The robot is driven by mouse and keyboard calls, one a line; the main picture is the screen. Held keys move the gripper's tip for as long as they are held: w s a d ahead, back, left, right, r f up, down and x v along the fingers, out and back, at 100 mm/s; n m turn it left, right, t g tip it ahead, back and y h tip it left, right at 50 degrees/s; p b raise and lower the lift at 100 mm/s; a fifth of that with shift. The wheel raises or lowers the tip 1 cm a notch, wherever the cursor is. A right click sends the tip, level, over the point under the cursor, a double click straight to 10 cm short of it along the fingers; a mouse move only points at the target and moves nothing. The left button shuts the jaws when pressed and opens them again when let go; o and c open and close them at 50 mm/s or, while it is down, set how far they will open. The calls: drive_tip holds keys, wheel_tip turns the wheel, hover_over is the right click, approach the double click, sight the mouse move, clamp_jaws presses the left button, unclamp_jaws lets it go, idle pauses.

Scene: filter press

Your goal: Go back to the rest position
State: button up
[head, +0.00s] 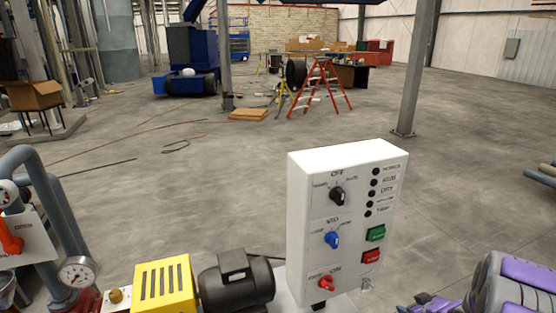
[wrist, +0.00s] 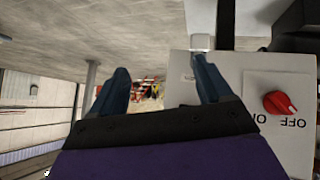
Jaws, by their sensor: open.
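My gripper (wrist: 163,80) shows in the wrist view as two dark blue fingers standing well apart, with nothing between them. It is open. A light panel with a red knob (wrist: 280,102) marked OFF lies to the right of the fingers in that view, apart from them. In the head view, purple and grey parts of my arm (head: 510,285) show at the bottom right, to the right of the white control box (head: 296,220). The fingertips cannot be made out clearly there.
The control box carries a black knob (head: 337,196), a blue knob (head: 332,240), a red knob (head: 326,283), and green (head: 376,234) and red (head: 371,257) buttons. A motor (head: 237,282), yellow guard (head: 163,287) and gauge (head: 76,272) stand left. Open floor lies behind.

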drive_tip(key=s+a+r+m+g+h, duration=0.3)
drive_tip(key=s+a+r+g, duration=0.25)
drive_tip(key=s+r, duration=0.5)
drive_tip(key=s+a+r+g+y, duration=0.1)
drive_tip(key=s+a+r, duration=0.3)
drive_tip(key=s+a, duration=0.7)
drive_tip(key=s+a+r+g+y, duration=0.2)
drive_tip(key=s+a+r+g, duration=0.2)
drive_tip(key=s+a, duration=0.7)
drive_tip(key=s+r, duration=0.1)
drive_tip(key=s, duration=0.3)
drive_tip(key=shift+s+m, duration=0.3)
drive_tip(key=shift+s, duration=0.1)
drive_tip(key=shift+g, duration=0.25)
